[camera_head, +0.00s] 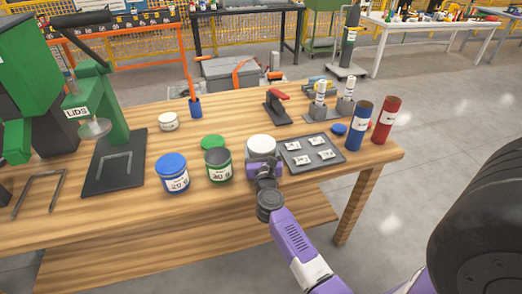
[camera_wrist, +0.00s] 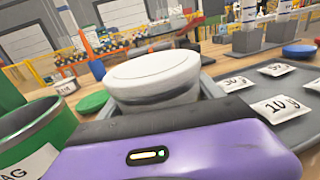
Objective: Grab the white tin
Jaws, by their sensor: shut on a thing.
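The white tin (camera_head: 261,146) is on the wooden table's front part, at the tip of my purple gripper (camera_head: 263,168). My gripper is shut on it. In the wrist view the tin (camera_wrist: 152,78) stands upright with its round white lid on, just beyond the purple gripper body. The gripper body hides its lower part and the fingertips, so I cannot tell whether its base touches the table.
A green tin (camera_head: 218,165) and a blue-lidded tin (camera_head: 172,174) stand to the left. A dark tray (camera_head: 333,157) with several labelled packets lies close on the right. A smaller white container (camera_head: 168,121) is farther back. Blue (camera_head: 359,127) and red (camera_head: 384,122) cylinders stand at right.

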